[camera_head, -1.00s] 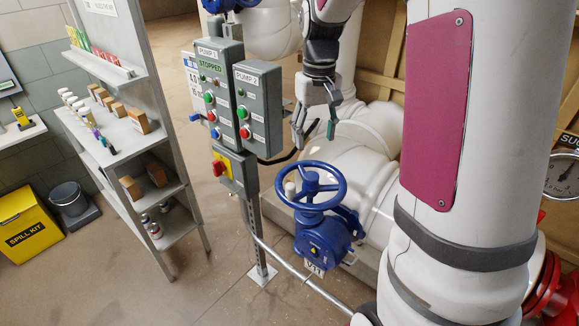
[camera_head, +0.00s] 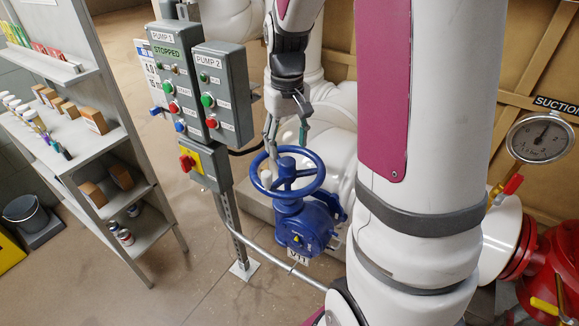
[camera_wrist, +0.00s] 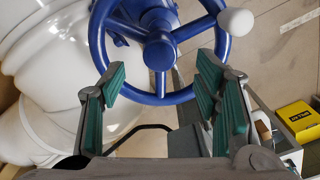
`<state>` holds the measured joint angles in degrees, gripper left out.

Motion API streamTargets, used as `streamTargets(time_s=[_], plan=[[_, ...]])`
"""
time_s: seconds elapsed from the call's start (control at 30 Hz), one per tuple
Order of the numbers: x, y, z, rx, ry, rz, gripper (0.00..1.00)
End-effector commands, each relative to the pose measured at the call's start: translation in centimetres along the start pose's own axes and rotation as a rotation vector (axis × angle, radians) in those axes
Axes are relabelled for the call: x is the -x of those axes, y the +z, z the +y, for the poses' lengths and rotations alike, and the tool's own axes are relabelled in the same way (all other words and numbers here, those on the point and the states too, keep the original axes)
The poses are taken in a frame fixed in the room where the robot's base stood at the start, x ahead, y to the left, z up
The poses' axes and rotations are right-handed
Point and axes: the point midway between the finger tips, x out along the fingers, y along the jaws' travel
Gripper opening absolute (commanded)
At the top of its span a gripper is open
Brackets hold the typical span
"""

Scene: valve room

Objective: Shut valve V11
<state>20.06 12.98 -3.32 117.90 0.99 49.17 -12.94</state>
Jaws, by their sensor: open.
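Valve V11 has a blue handwheel (camera_head: 288,172) on a blue gearbox body (camera_head: 305,228), with a tag reading V11 (camera_head: 297,257) below. My gripper (camera_head: 287,140) is open and hangs just above the far part of the wheel rim. In the wrist view the blue wheel (camera_wrist: 159,93) lies beyond the fingers, its near rim crossing the gap between the green pads of my gripper (camera_wrist: 163,95). A white knob (camera_wrist: 236,21) stands on the rim at the upper right. I cannot tell whether the pads touch the rim.
The pump 1 panel (camera_head: 180,80) and pump 2 panel (camera_head: 222,95) stand on a post close left of the wheel. White pipes (camera_head: 330,130) lie behind it. A shelf (camera_head: 95,150) is at left. A pressure gauge (camera_head: 541,137) is at right.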

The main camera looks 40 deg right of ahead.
Motion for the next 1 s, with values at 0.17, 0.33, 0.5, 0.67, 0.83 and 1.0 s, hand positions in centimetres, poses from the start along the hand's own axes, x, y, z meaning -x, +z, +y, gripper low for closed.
streamTargets(time_s=[0.17, 0.33, 0.5, 0.67, 0.83, 1.0], plan=[[0.04, 0.0, 0.0, 0.0, 0.0, 0.0, 0.57], [0.06, 0.02, 0.0, 0.007, 0.0, 0.0, 0.57], [0.28, 0.32, 0.05, 0.166, 0.0, -0.001, 0.57], [0.33, 0.43, 0.12, 0.393, 0.0, -0.002, 0.57], [0.27, 0.38, 0.08, 0.605, -0.001, -0.001, 0.57], [0.13, 0.09, 0.05, 0.703, 0.0, 0.0, 0.57]])
